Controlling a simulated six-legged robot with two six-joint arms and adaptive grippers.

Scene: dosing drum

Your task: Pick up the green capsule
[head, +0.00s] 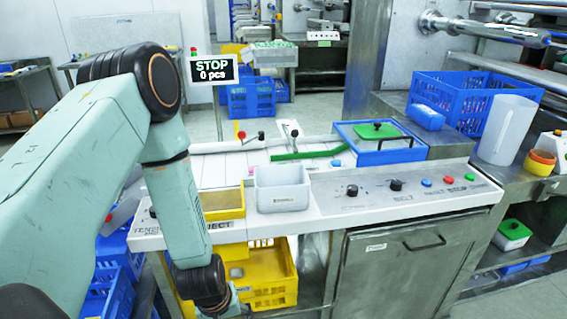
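I cannot make out a green capsule in the head view. My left arm comes in from the left and bends down in front of the console. Its end, with my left gripper (222,306), is dark and partly cut off at the bottom edge, in front of the yellow crates. Its fingers cannot be told apart, and no held object shows. My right gripper is out of view. A grey-white bin (283,188) stands on the console, right of a yellow tray (222,204). The arm hides part of the console's left side.
The console (325,206) carries knobs and coloured buttons. A green strip (310,153) and a blue-framed box with a green lid (377,130) lie behind it. A blue crate (470,100) and clear jug (507,130) stand at right. Yellow crates (267,275) sit below. A sign (212,70) reads STOP, 0 pcs.

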